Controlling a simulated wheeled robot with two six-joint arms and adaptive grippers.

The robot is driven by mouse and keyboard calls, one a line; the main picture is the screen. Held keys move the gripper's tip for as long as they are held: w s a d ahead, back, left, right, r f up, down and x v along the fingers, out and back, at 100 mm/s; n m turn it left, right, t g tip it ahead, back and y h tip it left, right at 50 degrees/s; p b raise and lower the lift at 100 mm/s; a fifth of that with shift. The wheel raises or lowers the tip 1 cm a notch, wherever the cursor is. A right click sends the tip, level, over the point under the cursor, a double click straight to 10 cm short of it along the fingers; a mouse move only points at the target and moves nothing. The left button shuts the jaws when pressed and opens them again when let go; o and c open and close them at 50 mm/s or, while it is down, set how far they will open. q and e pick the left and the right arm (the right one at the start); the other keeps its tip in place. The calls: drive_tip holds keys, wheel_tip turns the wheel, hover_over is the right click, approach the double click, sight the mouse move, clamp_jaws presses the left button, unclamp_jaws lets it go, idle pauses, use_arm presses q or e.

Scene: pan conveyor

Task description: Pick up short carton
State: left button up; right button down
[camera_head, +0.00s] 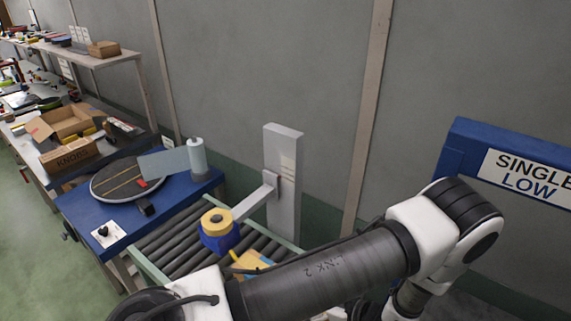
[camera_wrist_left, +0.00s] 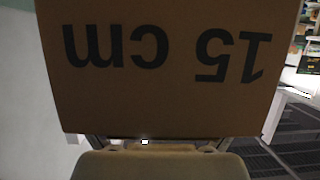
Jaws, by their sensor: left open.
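A brown cardboard carton (camera_wrist_left: 165,65) marked "15 cm" fills most of the left wrist view, its print upside down. Its full height and its other faces are out of frame. My left gripper (camera_wrist_left: 155,145) shows in part at the bottom of that view, right up against the carton's lower edge in the picture. It is open, and its fingertips are mostly hidden, so I cannot tell whether they touch the carton. In the head view my arm crosses the lower right, and neither that carton nor a gripper shows there. My right gripper is not in view.
A roller conveyor (camera_head: 180,238) with a yellow-and-blue item (camera_head: 219,228) runs beside a grey post (camera_head: 284,200). A blue table (camera_head: 82,212) carries a round turntable (camera_head: 110,185). An open cardboard box (camera_head: 70,152) sits behind. A blue "SINGLE LOW" sign (camera_head: 462,152) stands at right.

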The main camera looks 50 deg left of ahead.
use_arm(q)
drive_tip(key=shift+a+f, duration=0.1)
drive_tip(key=shift+a, duration=0.05)
drive_tip(key=shift+d, duration=0.25)
drive_tip(key=c, duration=1)
drive_tip(key=shift+a, duration=0.15)
drive_tip(key=c, duration=0.7)
